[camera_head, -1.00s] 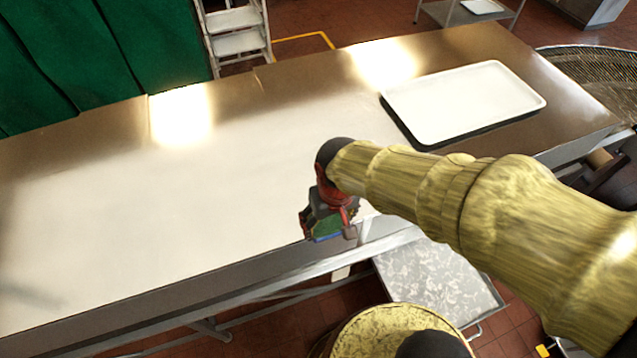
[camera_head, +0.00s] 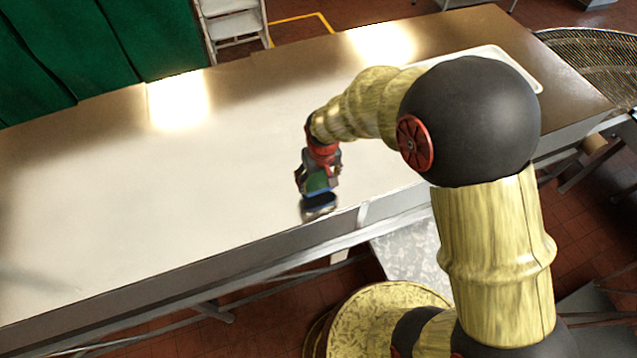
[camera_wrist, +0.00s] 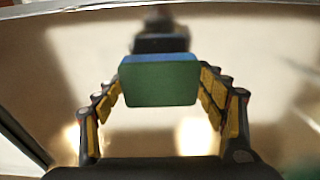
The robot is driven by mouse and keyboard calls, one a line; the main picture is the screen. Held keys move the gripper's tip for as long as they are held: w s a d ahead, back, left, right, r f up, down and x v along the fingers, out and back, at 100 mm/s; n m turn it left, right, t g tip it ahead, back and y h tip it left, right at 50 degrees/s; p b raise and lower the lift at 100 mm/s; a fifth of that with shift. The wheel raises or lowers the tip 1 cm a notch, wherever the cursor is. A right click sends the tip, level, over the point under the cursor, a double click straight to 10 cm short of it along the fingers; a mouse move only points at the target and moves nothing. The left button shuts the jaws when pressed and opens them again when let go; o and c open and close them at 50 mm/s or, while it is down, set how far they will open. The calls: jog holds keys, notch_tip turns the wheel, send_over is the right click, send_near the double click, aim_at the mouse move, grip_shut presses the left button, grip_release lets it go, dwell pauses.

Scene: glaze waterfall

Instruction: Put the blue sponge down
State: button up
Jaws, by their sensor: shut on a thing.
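The blue sponge (camera_wrist: 160,82) sits between the two fingers of my gripper (camera_wrist: 161,92) in the wrist view. It has a green-teal broad face and a blue edge. In the head view my gripper (camera_head: 318,176) is shut on the sponge (camera_head: 318,186), low over the near edge of the pale counter (camera_head: 200,180). A dark shape, likely shadow or reflection, lies just under it. I cannot tell whether the sponge touches the counter.
A white tray (camera_head: 522,72) on the counter's right end is mostly hidden behind my arm. The counter's middle and left are clear. Green curtains (camera_head: 100,50) and a white step ladder (camera_head: 232,20) stand behind.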

aim_at(318, 185)
jog(key=shift+w+f+p, duration=0.15)
jog(key=shift+f+p, duration=0.15)
jog(key=shift+f, duration=0.65)
jog(key=shift+w+f+p, duration=0.15)
jog(key=shift+f+p, duration=0.15)
jog(key=shift+f, duration=0.6)
jog(key=shift+s, duration=0.1)
jog(key=shift+f, duration=0.1)
jog(key=o, duration=1.1)
